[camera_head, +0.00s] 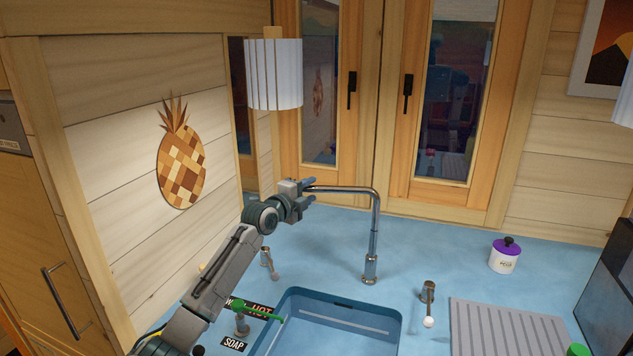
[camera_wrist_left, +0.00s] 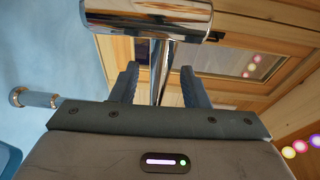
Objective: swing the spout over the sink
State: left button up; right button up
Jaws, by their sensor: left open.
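The chrome spout (camera_head: 345,190) tops an upright pipe behind the sink (camera_head: 396,322) and points left, along the window side, not over the basin. My left gripper (camera_head: 308,195) is at the spout's free left end, with its fingers open. In the left wrist view, a shiny chrome tube (camera_wrist_left: 163,70) runs between the two open fingers (camera_wrist_left: 160,88), with visible gaps on both sides. A thick chrome cylinder (camera_wrist_left: 150,18) crosses the top of that view. My right gripper is in neither view.
A tap handle (camera_head: 428,292) stands right of the spout, another (camera_head: 268,262) to the left. A ribbed drainer (camera_head: 505,330) and a purple-lidded jar (camera_head: 505,256) are to the right. A white lamp (camera_head: 274,75) hangs above.

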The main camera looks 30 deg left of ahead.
pick_arm(q)
jog(key=w+p, duration=0.1)
jog(key=w, duration=0.2)
jog(key=shift+w+d+f, duration=0.1)
jog(key=shift+w, duration=0.4)
jog(key=shift+c, duration=0.2)
jog(key=c, duration=0.7)
grip_shut()
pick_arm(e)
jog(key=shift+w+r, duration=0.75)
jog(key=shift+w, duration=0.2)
